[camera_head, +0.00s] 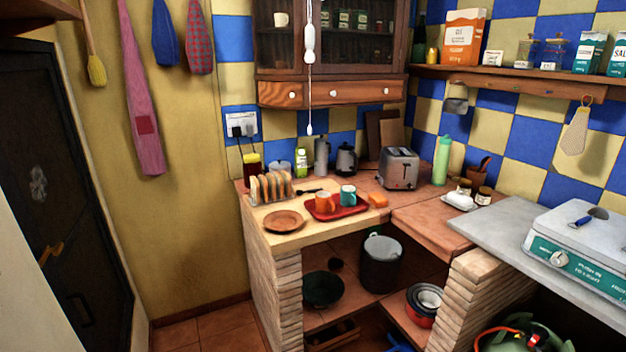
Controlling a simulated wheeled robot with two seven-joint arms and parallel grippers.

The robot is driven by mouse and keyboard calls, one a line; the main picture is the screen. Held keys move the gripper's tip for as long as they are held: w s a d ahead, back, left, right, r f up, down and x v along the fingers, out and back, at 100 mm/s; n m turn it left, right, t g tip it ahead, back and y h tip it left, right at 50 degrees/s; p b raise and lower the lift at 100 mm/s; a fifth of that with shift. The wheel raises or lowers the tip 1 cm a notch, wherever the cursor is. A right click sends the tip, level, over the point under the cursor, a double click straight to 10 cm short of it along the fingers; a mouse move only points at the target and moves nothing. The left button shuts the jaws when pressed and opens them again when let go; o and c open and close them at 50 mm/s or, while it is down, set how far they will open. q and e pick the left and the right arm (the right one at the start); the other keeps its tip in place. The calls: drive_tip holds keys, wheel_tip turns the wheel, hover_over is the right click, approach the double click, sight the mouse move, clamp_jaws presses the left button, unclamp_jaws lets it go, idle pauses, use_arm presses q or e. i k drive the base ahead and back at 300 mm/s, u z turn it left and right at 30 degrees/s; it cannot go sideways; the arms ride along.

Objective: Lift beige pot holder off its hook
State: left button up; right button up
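The beige pot holder (575,135) hangs by a loop at its narrow upper end from a small hook (587,99) on the right wall, just under the wooden shelf (525,84). It hangs against the blue and yellow tiles, wide end down and slightly tilted. Neither of my grippers is in the head view.
The corner counter holds a red tray (350,212). Cartons and jars line the shelf above.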

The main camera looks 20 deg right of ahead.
sight(573, 143)
drive_tip(key=z, duration=0.55)
drive_tip(key=i, duration=1.05)
drive_tip(key=z, duration=1.95)
drive_tip(key=i, duration=0.95)
drive_tip(key=z, duration=0.75)
